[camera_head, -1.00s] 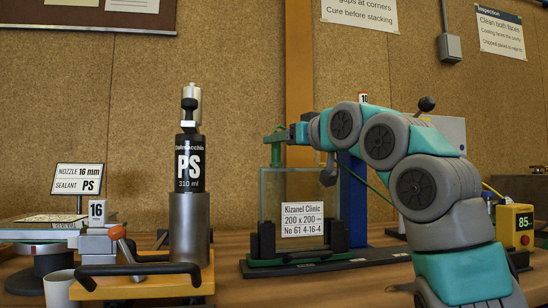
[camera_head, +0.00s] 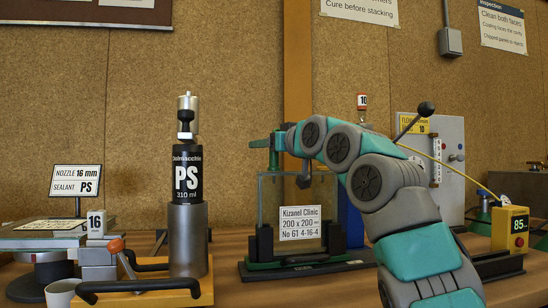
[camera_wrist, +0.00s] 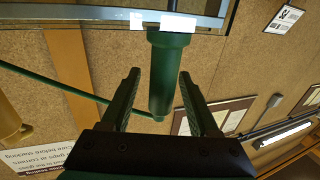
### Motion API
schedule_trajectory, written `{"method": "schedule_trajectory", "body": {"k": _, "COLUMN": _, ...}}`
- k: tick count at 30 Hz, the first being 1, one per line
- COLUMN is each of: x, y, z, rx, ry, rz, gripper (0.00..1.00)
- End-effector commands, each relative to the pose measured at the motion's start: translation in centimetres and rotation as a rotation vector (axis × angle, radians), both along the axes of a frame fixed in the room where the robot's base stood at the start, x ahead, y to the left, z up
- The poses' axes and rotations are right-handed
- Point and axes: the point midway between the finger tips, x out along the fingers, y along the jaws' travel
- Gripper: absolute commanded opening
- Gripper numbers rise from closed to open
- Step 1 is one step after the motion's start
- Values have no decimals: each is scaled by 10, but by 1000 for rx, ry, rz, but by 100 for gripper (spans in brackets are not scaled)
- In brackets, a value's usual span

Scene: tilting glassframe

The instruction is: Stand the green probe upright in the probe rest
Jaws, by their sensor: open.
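The green probe (camera_wrist: 168,75) shows in the wrist view as a thick round handle with a narrower lower end. It is between the two fingers of my gripper (camera_wrist: 160,74), with visible gaps on both sides. My gripper is open. In the head view my gripper end (camera_head: 286,139) is at the top left of the upright glass pane (camera_head: 270,200), beside a green upright piece that looks like the probe. A green hose (camera_wrist: 70,94) runs to the probe's end in the wrist view. I cannot clearly tell which object is the probe rest.
The PS cartridge (camera_head: 187,178) stands left of the glass. A blue post (camera_head: 350,222) is right behind the pane, close to my arm.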

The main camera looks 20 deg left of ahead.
Motion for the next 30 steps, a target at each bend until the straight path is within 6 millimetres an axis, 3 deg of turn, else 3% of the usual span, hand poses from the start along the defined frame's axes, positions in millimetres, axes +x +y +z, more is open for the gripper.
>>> {"method": "schedule_trajectory", "body": {"k": 2, "x": 0, "y": 0, "z": 0, "rx": 0, "ry": 0, "rz": 0, "gripper": 60}}
{"method": "schedule_trajectory", "body": {"k": 18, "x": -1, "y": 0, "z": 0, "rx": 0, "ry": 0, "rz": 0, "gripper": 0}}
{"method": "schedule_trajectory", "body": {"k": 30, "x": -1, "y": 0, "z": 0, "rx": 0, "ry": 0, "rz": 0, "gripper": 0}}
